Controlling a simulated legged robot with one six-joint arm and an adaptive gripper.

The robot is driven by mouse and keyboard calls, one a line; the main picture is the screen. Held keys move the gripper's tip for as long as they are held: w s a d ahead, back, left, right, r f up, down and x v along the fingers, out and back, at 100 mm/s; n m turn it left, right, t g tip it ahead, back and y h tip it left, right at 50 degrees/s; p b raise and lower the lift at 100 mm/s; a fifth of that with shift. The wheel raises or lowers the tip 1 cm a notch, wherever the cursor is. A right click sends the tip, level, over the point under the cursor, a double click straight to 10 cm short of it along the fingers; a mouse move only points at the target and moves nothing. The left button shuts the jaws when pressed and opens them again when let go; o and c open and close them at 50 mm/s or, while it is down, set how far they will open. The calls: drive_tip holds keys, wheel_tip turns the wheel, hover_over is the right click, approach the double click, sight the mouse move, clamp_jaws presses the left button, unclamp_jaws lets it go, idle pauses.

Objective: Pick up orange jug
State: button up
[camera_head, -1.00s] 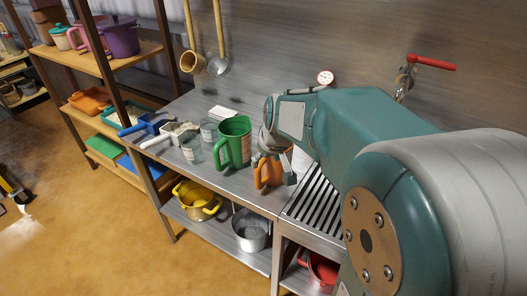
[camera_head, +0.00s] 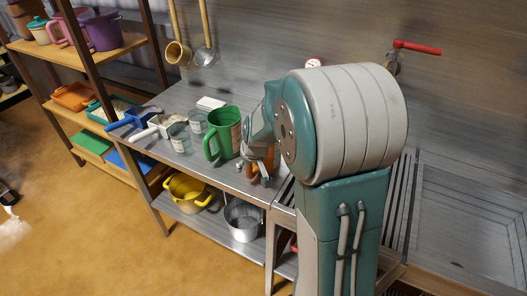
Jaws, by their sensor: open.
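The orange jug (camera_head: 253,173) stands on the metal counter (camera_head: 186,93), just right of a green jug (camera_head: 226,133). Most of it is hidden behind my gripper and arm; only slivers of orange show. My gripper (camera_head: 254,172) is at the jug, with its fingers pointing down in front of it. The fingers are open. I cannot tell whether they touch the jug or stand around it.
Two clear beakers (camera_head: 179,137), a white scoop (camera_head: 159,126) and a blue scoop (camera_head: 134,117) lie left of the green jug. Below are a yellow pot (camera_head: 187,192) and a metal pot (camera_head: 243,219). Ladles (camera_head: 204,56) hang on the wall. A slatted drainer lies right.

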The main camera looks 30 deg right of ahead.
drive_tip(key=shift+w+a+f, duration=0.1)
drive_tip(key=shift+a+f, duration=0.05)
drive_tip(key=shift+a, duration=0.1)
drive_tip(key=shift+d, duration=0.35)
clamp_jaws()
drive_tip(key=shift+a, duration=0.15)
drive_tip(key=shift+r, duration=0.3)
wheel_tip(320, 180, up, 2)
drive_tip(key=shift+r, duration=0.2)
drive_tip(key=s+d+r, duration=0.2)
drive_tip(key=s+r, duration=0.8)
drive_tip(key=s, duration=0.4)
drive_tip(key=shift+d, duration=0.15)
